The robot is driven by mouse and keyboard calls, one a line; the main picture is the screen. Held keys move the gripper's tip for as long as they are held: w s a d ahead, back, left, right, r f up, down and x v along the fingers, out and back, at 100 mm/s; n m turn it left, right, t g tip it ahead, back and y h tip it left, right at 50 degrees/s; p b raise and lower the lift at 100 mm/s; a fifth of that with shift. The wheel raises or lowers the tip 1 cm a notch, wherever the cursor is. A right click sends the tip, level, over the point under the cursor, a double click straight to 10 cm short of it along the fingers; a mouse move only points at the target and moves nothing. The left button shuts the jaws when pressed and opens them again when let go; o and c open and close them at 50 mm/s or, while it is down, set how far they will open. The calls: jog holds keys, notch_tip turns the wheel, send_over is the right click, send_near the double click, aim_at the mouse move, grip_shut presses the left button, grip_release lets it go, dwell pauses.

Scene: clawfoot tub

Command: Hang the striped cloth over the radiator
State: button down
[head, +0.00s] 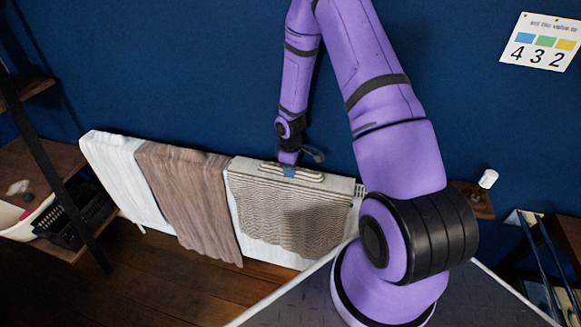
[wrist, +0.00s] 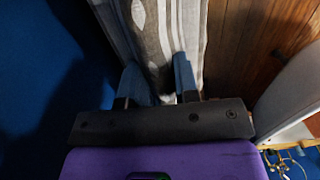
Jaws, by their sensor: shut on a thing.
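The striped cloth (head: 285,212), beige and grey-brown, is draped over the right part of the white radiator (head: 282,257), its front hanging down the front face with a wavy lower edge. Its top lies bunched along the radiator's top edge. My gripper (head: 289,171) points down at the top of the cloth, near its middle. In the wrist view, my gripper's blue fingers (wrist: 160,80) are shut on the striped cloth (wrist: 158,30), which runs away between and beyond them. The back side of the cloth is hidden.
A brown cloth (head: 190,195) hangs left of the striped one, and a white cloth-like cover (head: 125,175) is at the far left. A shelf with a black basket (head: 75,215) stands left. A small wall shelf with a white object (head: 487,179) is at right.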

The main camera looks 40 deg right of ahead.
jog(key=shift+f, duration=0.65)
jog(key=c, duration=0.8)
grip_release()
jog(key=shift+r, duration=0.15)
jog(key=shift+r, duration=3.85)
jog(key=shift+r, duration=0.1)
